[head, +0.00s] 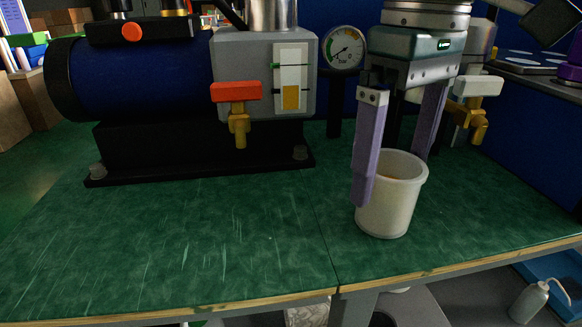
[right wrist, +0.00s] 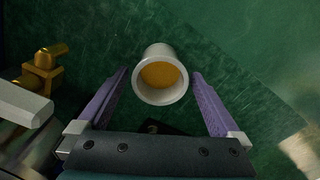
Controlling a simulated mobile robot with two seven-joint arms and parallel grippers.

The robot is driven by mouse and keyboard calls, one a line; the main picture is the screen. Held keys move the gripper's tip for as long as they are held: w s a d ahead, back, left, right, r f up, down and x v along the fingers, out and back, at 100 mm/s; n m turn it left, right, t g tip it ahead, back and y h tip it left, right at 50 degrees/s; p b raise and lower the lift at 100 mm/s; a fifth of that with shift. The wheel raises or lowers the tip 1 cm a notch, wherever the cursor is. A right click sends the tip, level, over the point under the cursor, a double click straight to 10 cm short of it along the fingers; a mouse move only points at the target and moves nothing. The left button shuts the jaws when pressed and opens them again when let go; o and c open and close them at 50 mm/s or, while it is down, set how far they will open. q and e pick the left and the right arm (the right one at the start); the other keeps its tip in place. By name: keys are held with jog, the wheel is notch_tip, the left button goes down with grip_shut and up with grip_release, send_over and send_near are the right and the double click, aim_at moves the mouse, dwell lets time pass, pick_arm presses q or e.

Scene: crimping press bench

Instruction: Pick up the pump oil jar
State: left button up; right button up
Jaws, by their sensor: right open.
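The pump oil jar (head: 393,214) is a white, open-topped pot with amber oil in it, standing upright on the green bench top. In the right wrist view the jar (right wrist: 148,95) sits between the fingertips, with its oil visible inside the rim. My right gripper (head: 392,181) points down, its two purple fingers apart. One finger overlaps the jar's left side in the head view; the other is at its far right, partly hidden behind the rim. In the right wrist view the gripper (right wrist: 160,73) shows gaps on both sides of the jar. My left gripper is not in view.
A blue vacuum pump (head: 140,80) on a black base stands at the left, with a red-handled brass valve (head: 238,110) and a pressure gauge (head: 343,48). Another brass valve (head: 474,112) is right of the gripper. The bench's wooden front edge (head: 440,272) is near the jar. The front left bench is clear.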

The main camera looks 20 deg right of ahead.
notch_tip(320, 180, down, 2)
jog(key=shift+f, duration=0.15)
jog(key=c, duration=1.5)
